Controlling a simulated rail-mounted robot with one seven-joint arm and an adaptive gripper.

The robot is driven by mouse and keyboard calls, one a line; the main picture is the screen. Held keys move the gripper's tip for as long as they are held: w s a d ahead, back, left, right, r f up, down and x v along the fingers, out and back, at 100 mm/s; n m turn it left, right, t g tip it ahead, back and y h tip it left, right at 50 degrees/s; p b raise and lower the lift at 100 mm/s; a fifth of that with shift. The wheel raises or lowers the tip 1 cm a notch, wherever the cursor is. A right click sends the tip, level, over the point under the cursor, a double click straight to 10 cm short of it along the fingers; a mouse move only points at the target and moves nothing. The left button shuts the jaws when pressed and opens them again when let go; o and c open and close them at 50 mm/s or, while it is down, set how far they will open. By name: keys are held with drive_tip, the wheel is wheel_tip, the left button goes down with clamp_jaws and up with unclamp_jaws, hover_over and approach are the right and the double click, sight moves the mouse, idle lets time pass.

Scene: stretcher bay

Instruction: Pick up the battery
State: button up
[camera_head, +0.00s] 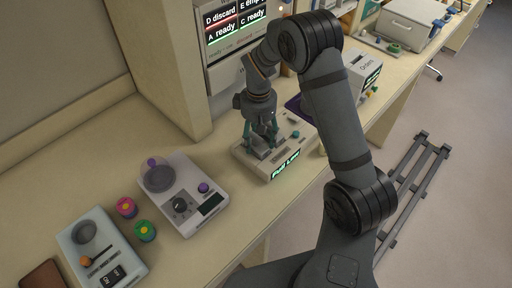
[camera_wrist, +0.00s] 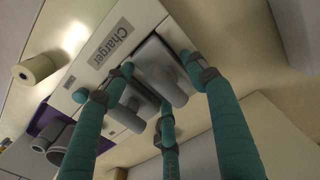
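The charger (camera_head: 247,163) is a pale box on the bench with a lit green display that seems to read "Full Low". In the wrist view its label reads "Charger" (camera_wrist: 111,43). Two grey blocks with rounded grips, which look like batteries, sit in it side by side: one nearer the label's right end (camera_wrist: 160,66), one lower left (camera_wrist: 133,108). My gripper (camera_head: 262,143) points down over the charger. Its teal fingers (camera_wrist: 155,80) are spread apart around the upper-right block; I cannot tell whether they touch it. The fingers partly hide both blocks.
A purple mat (camera_head: 297,108) and a white box labelled "Orders" (camera_head: 352,78) lie behind the charger. A pale device with a dial (camera_head: 183,192), pink (camera_head: 126,207) and green (camera_head: 145,231) pots and a scale-like box (camera_head: 100,252) stand in front left. A wall panel (camera_head: 225,75) rises behind.

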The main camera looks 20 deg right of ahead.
drive_tip(key=c, duration=1.3)
